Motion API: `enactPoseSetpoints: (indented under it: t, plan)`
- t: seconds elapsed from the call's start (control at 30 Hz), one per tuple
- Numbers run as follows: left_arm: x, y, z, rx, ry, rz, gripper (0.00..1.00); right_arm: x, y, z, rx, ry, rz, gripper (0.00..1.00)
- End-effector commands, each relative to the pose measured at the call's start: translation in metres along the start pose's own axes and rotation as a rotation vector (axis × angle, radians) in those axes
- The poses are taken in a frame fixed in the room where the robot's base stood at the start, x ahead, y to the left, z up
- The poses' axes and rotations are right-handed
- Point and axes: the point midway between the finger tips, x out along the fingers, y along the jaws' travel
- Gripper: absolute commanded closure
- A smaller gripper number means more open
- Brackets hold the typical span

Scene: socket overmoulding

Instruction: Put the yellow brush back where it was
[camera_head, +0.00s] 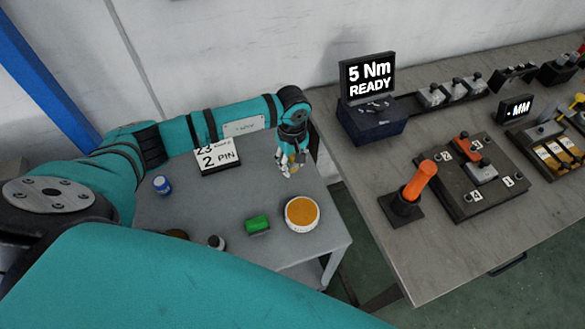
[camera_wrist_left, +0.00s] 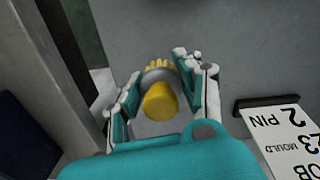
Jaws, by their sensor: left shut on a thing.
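The yellow brush (camera_wrist_left: 160,100) is between the fingers of my left gripper in the left wrist view. It has a rounded yellow handle, a grey collar and yellow bristles pointing away from the camera. My left gripper (camera_head: 287,167) is shut on it, over the back right part of the small grey table (camera_head: 325,232). In the head view the brush is mostly hidden by the fingers. I cannot tell whether it touches the table top. My right gripper is not in view.
A card reading "2 PIN" (camera_head: 218,157) stands at the back. A blue bottle (camera_head: 162,185), a green object (camera_head: 257,224) and a round orange-topped container (camera_head: 302,212) are on the small table. A workbench (camera_head: 375,220) with a screen (camera_head: 368,78) and an orange-handled tool (camera_head: 420,180) stands right.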

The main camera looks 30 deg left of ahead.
Motion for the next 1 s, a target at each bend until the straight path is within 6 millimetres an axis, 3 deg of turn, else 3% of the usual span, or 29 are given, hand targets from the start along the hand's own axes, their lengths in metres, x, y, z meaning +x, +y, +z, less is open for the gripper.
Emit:
enactPoseSetpoints:
  t: [0.33,0.77,0.8,0.93,1.0]
  plan:
    - [0.039,0.000,0.001,0.000,-0.002,0.001,1.00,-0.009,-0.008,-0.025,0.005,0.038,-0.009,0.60]
    - [0.048,0.000,0.000,0.003,0.000,0.002,1.00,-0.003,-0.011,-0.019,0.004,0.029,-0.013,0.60]
    - [0.046,0.000,0.000,0.002,0.000,0.002,0.59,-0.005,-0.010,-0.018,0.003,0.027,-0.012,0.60]
    - [0.046,0.000,0.000,0.002,0.000,0.002,0.42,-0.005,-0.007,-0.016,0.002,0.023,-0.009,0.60]
    - [0.046,0.000,0.000,0.002,0.000,0.002,0.41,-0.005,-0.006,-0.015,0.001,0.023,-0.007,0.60]
